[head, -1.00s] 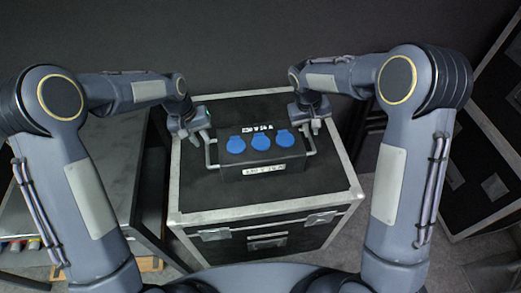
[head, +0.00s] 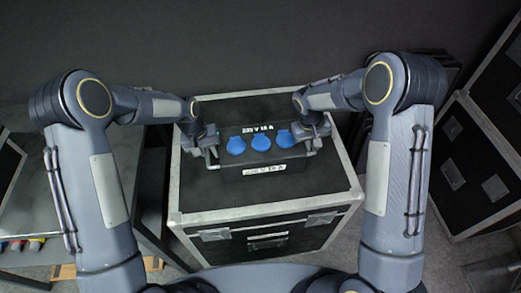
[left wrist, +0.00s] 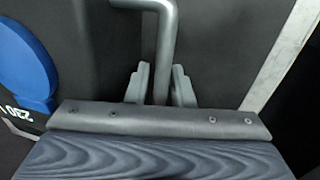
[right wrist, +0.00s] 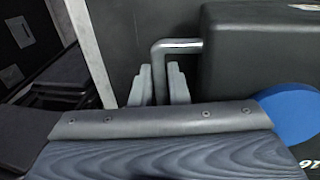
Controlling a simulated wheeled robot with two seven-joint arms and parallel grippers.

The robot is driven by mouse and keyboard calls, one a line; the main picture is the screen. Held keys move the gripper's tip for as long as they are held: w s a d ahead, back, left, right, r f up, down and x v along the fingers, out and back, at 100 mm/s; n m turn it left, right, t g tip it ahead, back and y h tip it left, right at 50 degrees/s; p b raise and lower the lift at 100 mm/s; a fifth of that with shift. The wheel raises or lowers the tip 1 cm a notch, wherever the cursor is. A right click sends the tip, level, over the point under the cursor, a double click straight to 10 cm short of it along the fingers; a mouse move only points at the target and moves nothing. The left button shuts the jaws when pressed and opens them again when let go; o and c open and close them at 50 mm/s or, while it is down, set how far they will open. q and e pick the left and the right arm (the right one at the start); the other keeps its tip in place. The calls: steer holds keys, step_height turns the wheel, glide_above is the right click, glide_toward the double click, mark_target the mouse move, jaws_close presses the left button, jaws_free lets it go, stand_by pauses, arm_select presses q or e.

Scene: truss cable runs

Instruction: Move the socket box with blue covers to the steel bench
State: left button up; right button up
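The dark socket box (head: 261,165) with three round blue covers (head: 261,143) sits on top of a black flight case (head: 300,202). It has a grey bar handle at each end. My left gripper (head: 208,153) is at the left handle; in the left wrist view its fingers close in on both sides of the bar (left wrist: 165,45). My right gripper (head: 311,145) is at the right handle; in the right wrist view its fingers flank that bar (right wrist: 159,70) closely. The steel bench (head: 65,225) seems to be the grey-topped surface at the left, partly hidden by my left arm.
Colourful small items (head: 22,244) show at the lower left. More black cases (head: 475,170) stand at the right. A dark wall rises behind the flight case. Grey floor shows between the cases at the right.

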arm_select(q)
jaws_close()
steer(key=shift+r, duration=0.1)
stand_by(1.5)
